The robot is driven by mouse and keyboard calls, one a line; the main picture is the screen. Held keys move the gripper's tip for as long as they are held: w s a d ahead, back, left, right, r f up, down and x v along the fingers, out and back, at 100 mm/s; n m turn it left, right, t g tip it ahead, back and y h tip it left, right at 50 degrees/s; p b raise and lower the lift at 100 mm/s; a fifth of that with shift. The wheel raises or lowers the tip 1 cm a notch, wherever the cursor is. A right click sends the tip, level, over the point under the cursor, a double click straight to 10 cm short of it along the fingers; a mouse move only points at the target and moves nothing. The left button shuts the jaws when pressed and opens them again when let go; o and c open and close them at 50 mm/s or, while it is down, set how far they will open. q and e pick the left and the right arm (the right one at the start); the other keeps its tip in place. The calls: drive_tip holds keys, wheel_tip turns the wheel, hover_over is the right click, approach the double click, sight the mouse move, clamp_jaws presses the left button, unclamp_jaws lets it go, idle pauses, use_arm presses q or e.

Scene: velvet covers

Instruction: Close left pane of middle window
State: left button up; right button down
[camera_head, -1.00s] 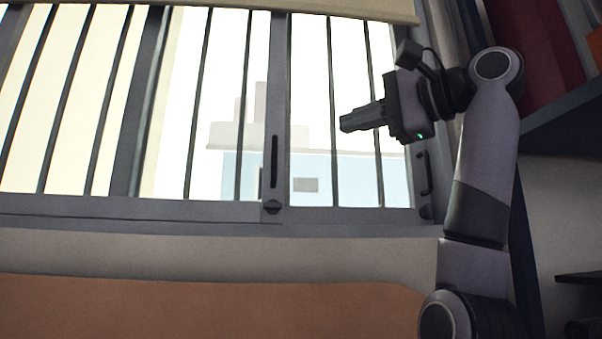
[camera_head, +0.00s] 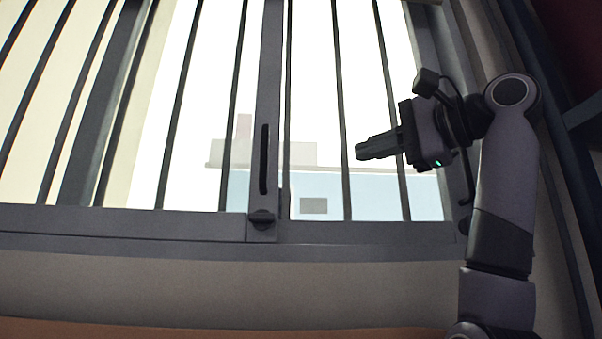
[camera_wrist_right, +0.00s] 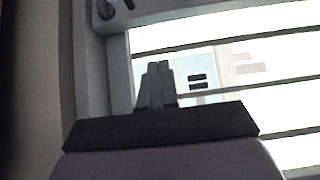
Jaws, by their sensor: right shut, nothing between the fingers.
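The barred window fills the upper part of the head view. Its grey middle upright (camera_head: 266,110) bears a dark vertical handle (camera_head: 264,160) and a small dark latch (camera_head: 261,218) at its foot. A left pane (camera_head: 205,100) and a right pane (camera_head: 365,100), both with dark bars, lie either side of this upright. My right gripper (camera_head: 360,151) is shut and empty, pointing left in front of the right pane, well to the right of the handle. In the right wrist view, the shut fingers (camera_wrist_right: 157,85) appear before the bars and the grey frame (camera_wrist_right: 100,65). My left gripper is out of view.
The grey sill (camera_head: 120,245) runs below the window, with pale wall under it. A brown surface (camera_head: 200,329) lies along the bottom edge. A dark shelf-like edge (camera_head: 586,115) stands at the right, near my right arm.

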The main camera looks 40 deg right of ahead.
drive_tip(key=shift+s+a+p+x, duration=0.1)
drive_tip(key=shift+a+p+x, duration=0.45)
drive_tip(key=shift+x, duration=1.6)
drive_tip(key=shift+s+a+p+x, duration=0.1)
drive_tip(key=shift+a+p+x, duration=0.5)
drive_tip(key=shift+x, duration=1.55)
drive_tip(key=shift+s+a+p+x, duration=0.2)
drive_tip(key=shift+p+x, duration=0.65)
drive_tip(key=shift+x, duration=1.3)
drive_tip(key=shift+w+a, duration=0.1)
